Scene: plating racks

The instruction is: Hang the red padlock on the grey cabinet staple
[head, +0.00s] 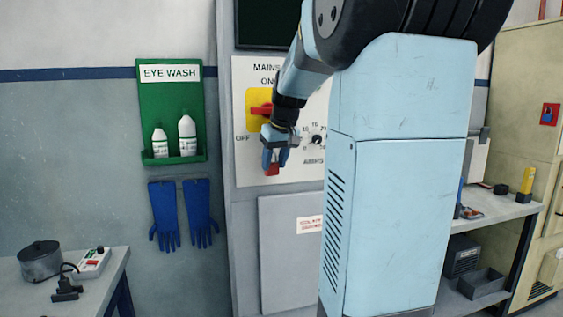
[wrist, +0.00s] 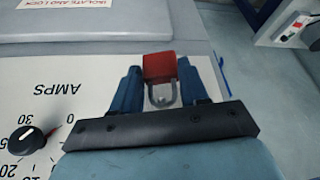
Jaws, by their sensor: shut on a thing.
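My gripper (head: 275,162) is shut on the red padlock (head: 272,170), in front of the white switch panel of the grey cabinet (head: 243,215). In the wrist view the padlock body (wrist: 159,67) sits between the two blue fingers of my gripper (wrist: 159,72). Its metal shackle (wrist: 164,101) points back toward the palm. I cannot make out the staple in either view; my arm and column hide part of the cabinet.
A yellow and red isolator switch (head: 261,109) and an ammeter knob (head: 316,139) are on the panel. Below is a grey door with a label (head: 311,225). Blue gloves (head: 184,215) and an eye wash station (head: 172,108) hang left. Benches stand on both sides.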

